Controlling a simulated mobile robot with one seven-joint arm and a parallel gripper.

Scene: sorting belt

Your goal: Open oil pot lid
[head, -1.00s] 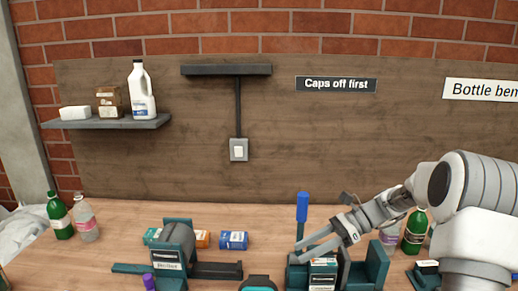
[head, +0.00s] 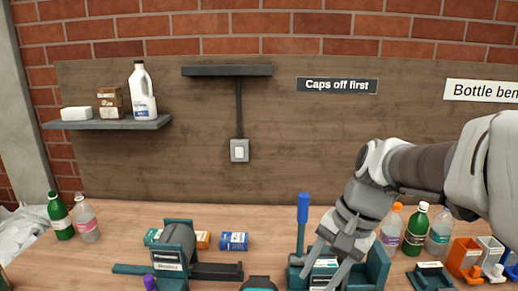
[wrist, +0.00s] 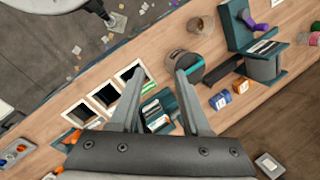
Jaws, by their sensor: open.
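No oil pot is plainly labelled as one. A round dark pot with a teal band (wrist: 190,66) shows in the wrist view, just beyond the right fingertip; its top edge also shows in the head view (head: 258,283), cut off by the bottom. I cannot make out a separate lid. My gripper (head: 324,272) points down over the teal fixture with a blue lever (head: 303,210). In the wrist view my gripper (wrist: 160,72) has its fingers apart with nothing between them. In the head view it partly hides the fixture and a small labelled box.
A teal vice-like device (head: 172,255) stands left, with small boxes (head: 234,241) behind it. Several bottles (head: 415,230) and an orange bin (head: 465,258) stand right. Two bottles (head: 61,216) stand far left. Dark square openings (wrist: 105,95) line the bench's edge. Bench between the boxes and lever is clear.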

